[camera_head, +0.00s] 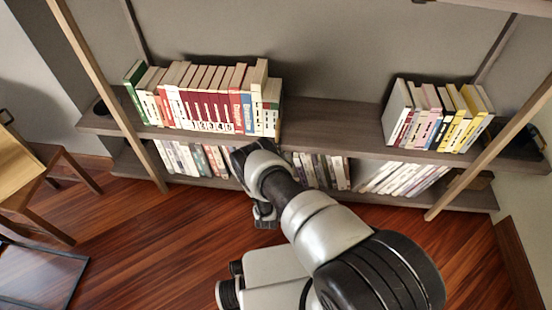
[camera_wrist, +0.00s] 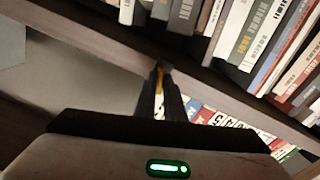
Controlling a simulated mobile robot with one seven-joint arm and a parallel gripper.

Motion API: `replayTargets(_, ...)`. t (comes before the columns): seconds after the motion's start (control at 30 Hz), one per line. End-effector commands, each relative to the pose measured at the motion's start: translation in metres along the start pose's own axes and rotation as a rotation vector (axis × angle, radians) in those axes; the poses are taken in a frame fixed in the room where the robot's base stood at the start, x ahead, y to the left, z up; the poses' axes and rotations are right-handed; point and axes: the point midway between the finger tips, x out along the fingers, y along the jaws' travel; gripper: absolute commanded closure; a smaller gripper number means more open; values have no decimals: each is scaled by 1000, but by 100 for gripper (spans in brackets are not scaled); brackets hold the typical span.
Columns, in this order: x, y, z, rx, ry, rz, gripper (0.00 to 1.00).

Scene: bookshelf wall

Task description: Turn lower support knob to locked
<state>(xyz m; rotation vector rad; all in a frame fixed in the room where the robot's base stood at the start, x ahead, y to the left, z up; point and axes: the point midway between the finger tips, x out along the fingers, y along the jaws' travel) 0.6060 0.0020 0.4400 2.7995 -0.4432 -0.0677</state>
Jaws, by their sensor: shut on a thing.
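In the wrist view, my gripper (camera_wrist: 161,72) has its two dark fingers close together at the front edge of a shelf board (camera_wrist: 95,45). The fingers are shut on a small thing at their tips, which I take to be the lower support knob. A thin yellowish strip shows between the fingers; the rest of the knob is hidden, so its turn position cannot be read. In the head view, my arm reaches to the shelf between the book groups, and the arm hides the fingertips and the knob.
The upper shelf board (camera_head: 330,133) holds red and white books (camera_head: 205,105) at left and lighter books (camera_head: 437,118) at right, with a bare stretch between. More books (camera_head: 405,178) stand on the lower shelf. Slanted wooden posts (camera_head: 110,90) flank the shelves. A chair (camera_head: 30,180) stands at far left.

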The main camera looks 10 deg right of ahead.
Motion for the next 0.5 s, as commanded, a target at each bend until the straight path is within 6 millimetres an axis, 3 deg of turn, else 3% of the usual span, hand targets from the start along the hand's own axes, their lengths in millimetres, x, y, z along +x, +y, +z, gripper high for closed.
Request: replayTargets(0.5,1,0,0,291,-1,0,100)
